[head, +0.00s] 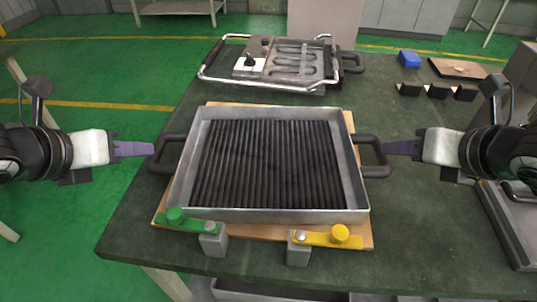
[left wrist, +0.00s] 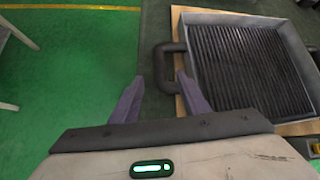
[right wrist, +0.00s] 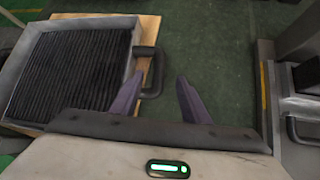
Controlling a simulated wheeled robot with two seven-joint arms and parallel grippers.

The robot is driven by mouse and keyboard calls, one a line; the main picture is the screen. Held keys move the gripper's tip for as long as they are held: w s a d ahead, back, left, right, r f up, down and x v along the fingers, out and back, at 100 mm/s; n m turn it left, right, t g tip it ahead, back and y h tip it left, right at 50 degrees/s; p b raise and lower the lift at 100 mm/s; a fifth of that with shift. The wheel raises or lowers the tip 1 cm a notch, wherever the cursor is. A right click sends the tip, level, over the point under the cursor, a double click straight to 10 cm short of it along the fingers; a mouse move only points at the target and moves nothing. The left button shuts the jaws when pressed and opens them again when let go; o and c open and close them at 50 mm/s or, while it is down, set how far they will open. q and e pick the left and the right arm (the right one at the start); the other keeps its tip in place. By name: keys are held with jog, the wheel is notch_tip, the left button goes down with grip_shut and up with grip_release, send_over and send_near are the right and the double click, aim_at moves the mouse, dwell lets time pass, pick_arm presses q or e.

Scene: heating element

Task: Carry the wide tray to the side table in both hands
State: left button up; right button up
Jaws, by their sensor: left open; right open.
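The wide tray (head: 356,200) is a grey metal tray with a dark ribbed floor, lying on a wooden board on the green-topped table. It has a dark loop handle on each side. My left gripper (head: 150,149) is open at the tray's left handle (head: 170,152); in the left wrist view the fingers (left wrist: 158,88) are apart, with the handle just beyond the right fingertip. My right gripper (head: 387,148) is open at the right handle (head: 373,158); in the right wrist view the fingers (right wrist: 160,82) are apart, with the handle (right wrist: 152,72) by the left fingertip.
A green clamp (head: 190,222) and a yellow clamp (head: 330,238) stand at the tray's front edge. A metal-framed fixture (head: 285,65) is behind it. A blue block (head: 409,58) and several black brackets (head: 437,90) lie at the back right. Another metal tray (head: 505,225) is at the right.

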aim_at(156, 152)
pick_arm(q)
jog(key=shift+s+r, duration=0.1)
jog(key=shift+s, duration=0.05)
pick_arm(e)
jog(key=shift+s+r, duration=0.1)
pick_arm(q)
jog(key=x, duration=1)
pick_arm(e)
jog(key=x, duration=1)
pick_arm(q)
grip_shut()
pick_arm(e)
grip_shut()
pick_arm(q)
jog(key=shift+a, duration=0.1)
